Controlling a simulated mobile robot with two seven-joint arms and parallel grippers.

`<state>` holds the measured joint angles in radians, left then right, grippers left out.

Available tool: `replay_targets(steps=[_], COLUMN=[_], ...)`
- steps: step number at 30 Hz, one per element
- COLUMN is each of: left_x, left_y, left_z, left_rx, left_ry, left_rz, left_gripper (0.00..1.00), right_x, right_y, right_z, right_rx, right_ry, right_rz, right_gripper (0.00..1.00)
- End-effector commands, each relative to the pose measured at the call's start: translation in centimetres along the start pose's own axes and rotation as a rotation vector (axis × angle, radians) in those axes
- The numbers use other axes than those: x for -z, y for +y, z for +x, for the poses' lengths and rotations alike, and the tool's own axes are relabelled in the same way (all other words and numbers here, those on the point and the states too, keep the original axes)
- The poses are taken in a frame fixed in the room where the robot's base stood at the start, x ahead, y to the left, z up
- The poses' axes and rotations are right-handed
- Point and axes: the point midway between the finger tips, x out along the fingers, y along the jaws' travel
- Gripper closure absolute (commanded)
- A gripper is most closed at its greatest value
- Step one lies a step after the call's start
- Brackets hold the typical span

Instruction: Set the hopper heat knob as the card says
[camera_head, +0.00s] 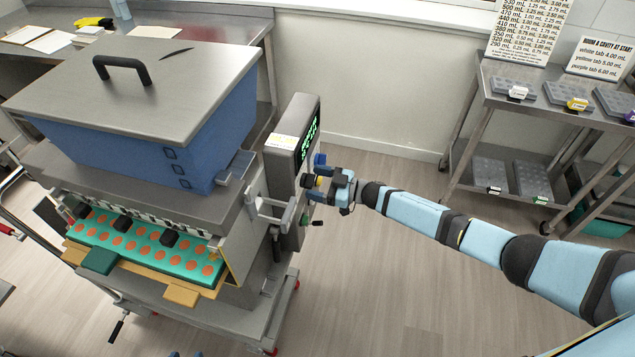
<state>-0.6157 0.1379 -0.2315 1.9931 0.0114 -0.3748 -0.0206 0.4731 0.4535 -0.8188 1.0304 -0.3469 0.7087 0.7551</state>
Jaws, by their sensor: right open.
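The depositor's control box (293,143) stands at the machine's right side, with green text on its dark display (307,139) too small to read. My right gripper (313,173) is open beside the front of this box, below the display, with its blue fingers pointing left at the panel. A small dark knob (306,181) shows by its fingertips; its setting and whether they touch it cannot be told. The hopper (150,130) is blue with a grey lid. Small blue shapes at the bottom edge may be my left gripper (185,354).
A green mould tray (150,236) with orange cavities sits under the nozzles. A wall chart of mL values (528,30) and a cavity-tab sign (598,57) stand above the steel rack. The floor between is clear.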

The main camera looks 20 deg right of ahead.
Motion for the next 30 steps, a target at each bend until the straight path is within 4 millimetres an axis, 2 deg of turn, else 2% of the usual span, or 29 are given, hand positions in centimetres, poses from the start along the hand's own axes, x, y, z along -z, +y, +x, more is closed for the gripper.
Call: replay_targets(steps=[5,15,21,25,30], left_x=[-0.2,-1.2,-1.6,-1.7,-1.7], left_y=[0.1,0.3,0.3,0.2,0.2], left_z=[0.1,0.8,1.0,1.1,1.1], left_rx=[-0.001,-0.006,-0.006,-0.006,-0.005], left_ry=[-0.001,-0.003,-0.003,-0.003,-0.002], left_rz=[0.000,-0.002,-0.002,-0.001,0.000], left_gripper=[0.57,0.57,0.57,0.57,0.57], right_x=[-0.2,-0.3,-0.2,-0.1,0.0], right_y=[0.0,-0.1,0.0,-0.1,0.0], right_z=[-1.4,-8.8,-12.2,-13.4,-13.8], right_rx=[-0.001,0.001,0.000,0.000,0.001], right_ry=[-0.003,-0.003,-0.002,-0.001,0.000], right_rz=[0.000,0.000,0.000,0.001,0.000], right_gripper=[0.26,0.26,0.26,0.26,0.26])
